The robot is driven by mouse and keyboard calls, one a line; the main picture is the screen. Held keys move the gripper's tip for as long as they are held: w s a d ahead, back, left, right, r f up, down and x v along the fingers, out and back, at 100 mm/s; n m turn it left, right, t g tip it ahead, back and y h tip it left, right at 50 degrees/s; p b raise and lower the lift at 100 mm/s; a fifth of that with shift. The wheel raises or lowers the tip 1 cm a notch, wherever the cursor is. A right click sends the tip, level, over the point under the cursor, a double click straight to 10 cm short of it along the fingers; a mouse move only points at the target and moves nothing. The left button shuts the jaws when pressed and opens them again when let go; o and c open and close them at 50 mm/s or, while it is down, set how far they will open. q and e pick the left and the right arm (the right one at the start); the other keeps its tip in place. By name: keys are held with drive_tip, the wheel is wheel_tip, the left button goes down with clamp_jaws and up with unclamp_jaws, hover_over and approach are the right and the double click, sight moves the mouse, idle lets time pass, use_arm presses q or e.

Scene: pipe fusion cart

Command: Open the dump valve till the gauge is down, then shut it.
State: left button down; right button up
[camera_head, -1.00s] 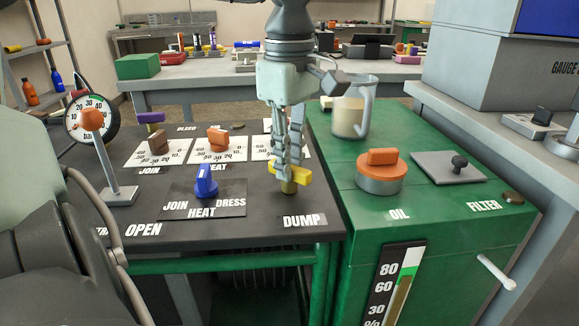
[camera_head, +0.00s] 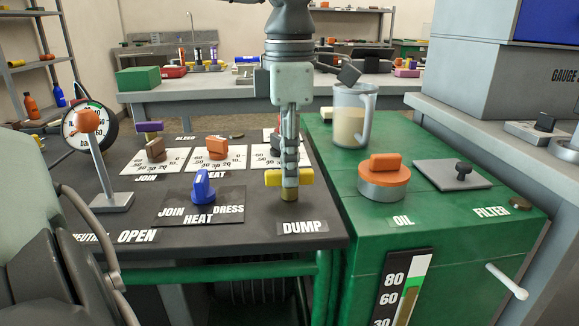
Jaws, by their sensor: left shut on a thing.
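The yellow dump valve handle (camera_head: 273,178) stands on its short brass stem behind the DUMP label (camera_head: 302,227) on the black panel. It lies crosswise, left to right. My left gripper (camera_head: 290,180) points straight down, shut on the middle of the handle, its fingers seen nearly edge-on. The round gauge (camera_head: 72,131), with a white face and a green band, stands at the far left. The orange knob (camera_head: 88,121) of a lever covers its middle, so I cannot read the needle. My right gripper is not in view.
A blue selector knob (camera_head: 203,187) and orange and brown dial knobs (camera_head: 217,148) sit left of the valve. Right of it, the green tank carries an orange oil cap (camera_head: 383,170), a clear jug (camera_head: 351,118) and a filter plate (camera_head: 450,174).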

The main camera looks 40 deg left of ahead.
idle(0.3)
use_arm(q)
drive_tip(key=c, duration=1.5)
unclamp_jaws()
wheel_tip(320, 180, up, 12)
drive_tip(key=shift+r, duration=0.1)
